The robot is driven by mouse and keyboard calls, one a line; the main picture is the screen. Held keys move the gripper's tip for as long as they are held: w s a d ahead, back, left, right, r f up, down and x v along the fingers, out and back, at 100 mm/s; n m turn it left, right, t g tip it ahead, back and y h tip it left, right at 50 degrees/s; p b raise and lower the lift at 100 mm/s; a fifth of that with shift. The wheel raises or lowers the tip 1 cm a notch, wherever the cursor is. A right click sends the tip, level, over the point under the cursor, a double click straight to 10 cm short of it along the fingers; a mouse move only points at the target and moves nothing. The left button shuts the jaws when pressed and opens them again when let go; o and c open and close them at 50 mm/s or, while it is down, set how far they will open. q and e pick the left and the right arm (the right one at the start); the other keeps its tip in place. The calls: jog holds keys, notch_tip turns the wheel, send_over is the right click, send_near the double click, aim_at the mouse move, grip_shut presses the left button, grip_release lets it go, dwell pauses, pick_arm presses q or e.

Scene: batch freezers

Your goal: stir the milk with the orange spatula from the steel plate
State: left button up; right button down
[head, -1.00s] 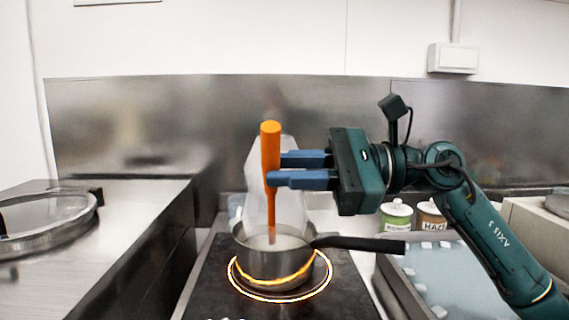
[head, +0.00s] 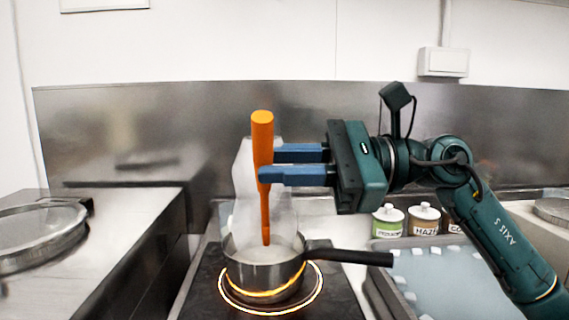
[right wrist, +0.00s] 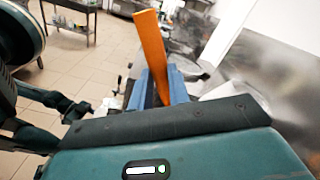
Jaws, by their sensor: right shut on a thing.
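The orange spatula (head: 263,150) stands nearly upright above the saucepan (head: 262,275), its lower end down inside the pan's rim at the milk (head: 285,248). My right gripper (head: 268,163) is shut on the spatula's handle, coming from the right. The right wrist view also shows the orange handle (right wrist: 151,50) between the blue fingers (right wrist: 160,90). The pan sits on a glowing round burner (head: 230,300), its black handle pointing right. Whether the spatula's tip touches the pan's bottom is hidden by the milk and pan wall.
A translucent, pale container (head: 244,190) stands behind the pan. A round glass lid (head: 40,225) rests on the left counter (head: 120,225).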

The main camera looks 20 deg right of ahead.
jog(key=shift+a+r, duration=0.1)
dwell(0.4)
jog(key=r+p, duration=0.3)
jog(key=r, duration=0.1)
jog(key=shift+w+r+p, duration=0.2)
jog(key=shift+r+p, duration=0.1)
jog(key=shift+p, duration=0.05)
jog(key=shift+f, duration=0.1)
dwell(0.7)
